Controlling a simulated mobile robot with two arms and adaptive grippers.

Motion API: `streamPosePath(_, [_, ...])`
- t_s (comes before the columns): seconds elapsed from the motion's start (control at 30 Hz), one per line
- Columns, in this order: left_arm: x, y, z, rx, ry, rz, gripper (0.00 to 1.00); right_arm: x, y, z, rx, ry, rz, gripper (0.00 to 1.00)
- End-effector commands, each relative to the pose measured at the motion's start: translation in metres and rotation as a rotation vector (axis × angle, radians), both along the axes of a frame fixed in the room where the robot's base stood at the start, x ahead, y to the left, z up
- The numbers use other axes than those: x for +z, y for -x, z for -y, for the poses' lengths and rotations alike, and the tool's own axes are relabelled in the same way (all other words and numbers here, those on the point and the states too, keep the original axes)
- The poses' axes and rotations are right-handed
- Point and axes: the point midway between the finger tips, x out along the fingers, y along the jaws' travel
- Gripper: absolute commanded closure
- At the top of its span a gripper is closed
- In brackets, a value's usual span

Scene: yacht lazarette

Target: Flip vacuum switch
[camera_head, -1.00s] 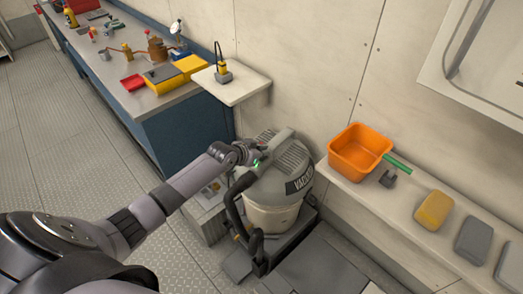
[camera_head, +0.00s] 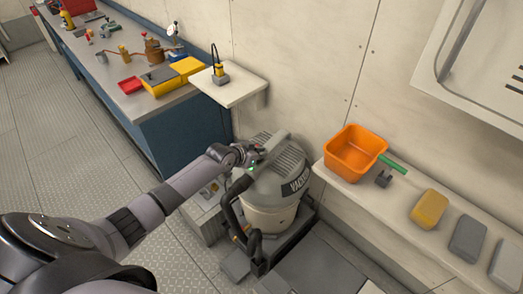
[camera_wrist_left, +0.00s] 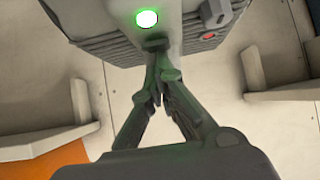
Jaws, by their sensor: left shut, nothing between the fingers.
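The vacuum (camera_head: 273,190) is a grey and cream canister with a "VACUUM" label and a dark hose, standing near the wall. In the left wrist view its top housing (camera_wrist_left: 185,22) carries a glowing green light (camera_wrist_left: 147,18), a red light (camera_wrist_left: 208,36) and a small dark part (camera_wrist_left: 155,44), which may be the switch. My left gripper (camera_head: 257,150) is at the vacuum's upper left side. In the left wrist view its fingertips (camera_wrist_left: 157,70) are together and empty, just below the dark part. Whether they touch it I cannot tell. My right gripper is out of view.
A wall shelf (camera_head: 340,188) at the right bears an orange bin (camera_head: 354,152), a yellow sponge (camera_head: 429,208) and grey blocks. A small wall shelf (camera_head: 242,92) and a blue workbench (camera_head: 185,125) with tools stand behind. Open floor (camera_head: 70,150) lies at the left.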

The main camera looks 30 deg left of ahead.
Motion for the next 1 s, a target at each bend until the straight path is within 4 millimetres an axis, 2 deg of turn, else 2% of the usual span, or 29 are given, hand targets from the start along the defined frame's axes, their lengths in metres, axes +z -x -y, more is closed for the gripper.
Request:
streamPosePath(0.03, [-0.008,0.006,-0.001,0.001,-0.004,-0.022,1.0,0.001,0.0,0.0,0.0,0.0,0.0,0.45])
streamPosePath(0.17, [0.002,0.004,0.0,0.0,-0.004,-0.021,1.0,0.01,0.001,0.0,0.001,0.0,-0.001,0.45])
streamPosePath(0.37, [0.044,-0.005,0.004,0.002,-0.002,-0.006,1.0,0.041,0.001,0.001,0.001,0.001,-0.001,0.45])
streamPosePath(0.47, [0.05,0.003,0.002,0.0,-0.004,-0.003,1.0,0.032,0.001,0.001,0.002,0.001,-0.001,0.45])
streamPosePath(0.8, [0.102,0.034,-0.004,0.0,-0.004,0.002,1.0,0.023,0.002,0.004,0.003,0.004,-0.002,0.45])
streamPosePath(1.0, [0.119,0.045,-0.007,0.002,-0.002,0.001,1.0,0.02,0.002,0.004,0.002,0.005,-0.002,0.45])
